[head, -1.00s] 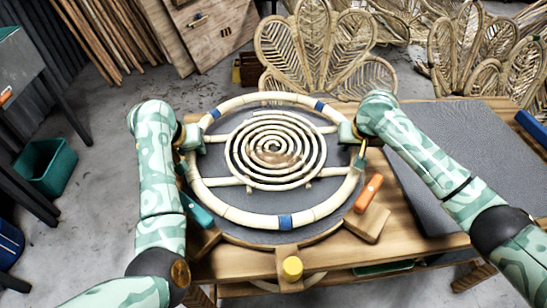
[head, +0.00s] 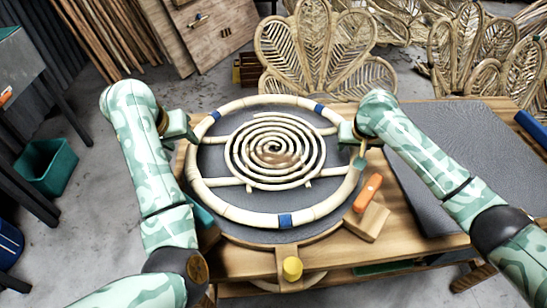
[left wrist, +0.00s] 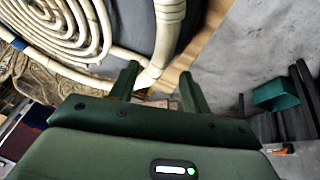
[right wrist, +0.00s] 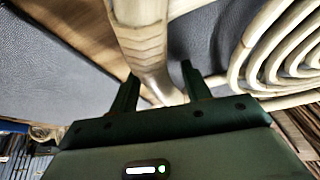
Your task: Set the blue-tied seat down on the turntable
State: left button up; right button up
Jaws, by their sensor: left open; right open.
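The blue-tied seat is a pale rattan ring (head: 235,216) with blue bindings and a spiral centre (head: 235,160). It appears to lie flat over the dark round top of the turntable (head: 262,237), roughly centred. My left gripper (head: 195,135) is open, just outside the ring's left edge; in the left wrist view the rim (left wrist: 170,25) shows ahead of its parted fingers (left wrist: 158,85). My right gripper (head: 352,138) is open at the ring's right edge; in the right wrist view the rim (right wrist: 140,35) runs down between its fingers (right wrist: 160,85).
An orange-handled tool (head: 368,192) lies on a wooden block right of the turntable. A yellow knob (head: 292,268) stands at the front. A grey mat (head: 440,150) covers the bench's right side. Woven rattan backs (head: 325,50) stand behind. A green bin (head: 47,165) is on the floor.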

jog(key=shift+r, duration=0.2)
pick_arm(q)
jog(key=v, duration=0.4)
jog(key=shift+s+a+r, duration=0.1)
jog(key=shift+r, duration=0.15)
pick_arm(e)
jog(key=v, duration=1.1)
jog(key=shift+s+r, duration=0.2)
jog(key=shift+r, duration=0.05)
pick_arm(q)
jog(key=a+p, duration=0.3)
jog(key=s+a+p, duration=0.1)
jog(key=a+p, duration=0.1)
jog(key=p, duration=0.1)
jog(key=shift+s+a+p, duration=0.25)
jog(key=shift+a+p, duration=0.05)
jog(key=shift+a, duration=0.1)
pick_arm(e)
notch_tip(320, 180, up, 10)
jog(key=shift+s+f+t, duration=0.2)
jog(key=shift+s+t, duration=0.2)
